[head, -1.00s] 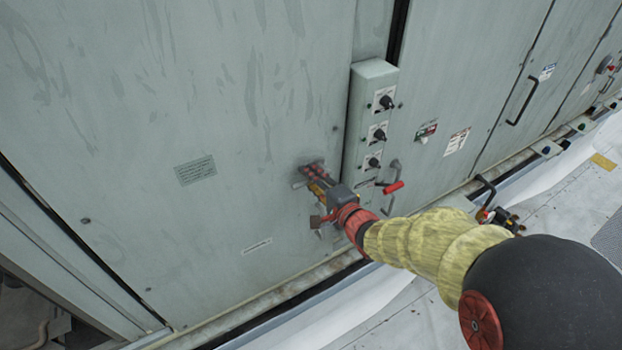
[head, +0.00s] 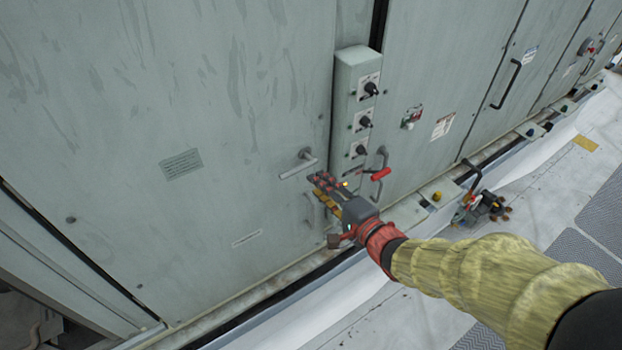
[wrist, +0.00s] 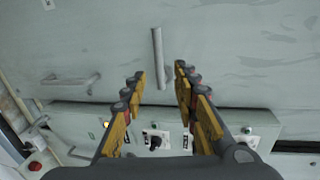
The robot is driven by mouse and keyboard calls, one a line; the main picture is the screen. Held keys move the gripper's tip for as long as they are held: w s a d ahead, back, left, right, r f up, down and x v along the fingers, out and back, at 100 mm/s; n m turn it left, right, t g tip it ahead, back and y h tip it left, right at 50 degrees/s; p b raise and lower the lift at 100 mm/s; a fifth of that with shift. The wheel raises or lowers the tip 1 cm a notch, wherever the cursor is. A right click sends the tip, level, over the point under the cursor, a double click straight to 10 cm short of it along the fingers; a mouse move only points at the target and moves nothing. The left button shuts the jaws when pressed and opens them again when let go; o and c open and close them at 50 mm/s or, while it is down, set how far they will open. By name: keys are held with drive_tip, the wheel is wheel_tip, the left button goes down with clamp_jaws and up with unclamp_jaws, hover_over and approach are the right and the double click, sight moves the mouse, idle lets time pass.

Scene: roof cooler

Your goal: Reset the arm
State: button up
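My gripper (head: 325,187) is at the end of my yellow-sleeved arm, in front of the grey-green cabinet door. It stands just below and right of a grey lever handle (head: 298,164) on that door and looks apart from it. In the wrist view my gripper (wrist: 160,72) has its two fingers spread with nothing held. The lever handle (wrist: 157,45) shows beyond and between the fingertips.
A switch box (head: 347,115) with several black knobs sticks out right of my gripper. A lower grey handle (wrist: 70,80) shows in the wrist view. Free floor (head: 530,195) lies to the right.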

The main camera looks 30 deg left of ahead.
drive_tip(key=shift+s+d+r, duration=0.1)
drive_tip(key=shift+s+d, duration=0.1)
drive_tip(key=shift+d, duration=0.3)
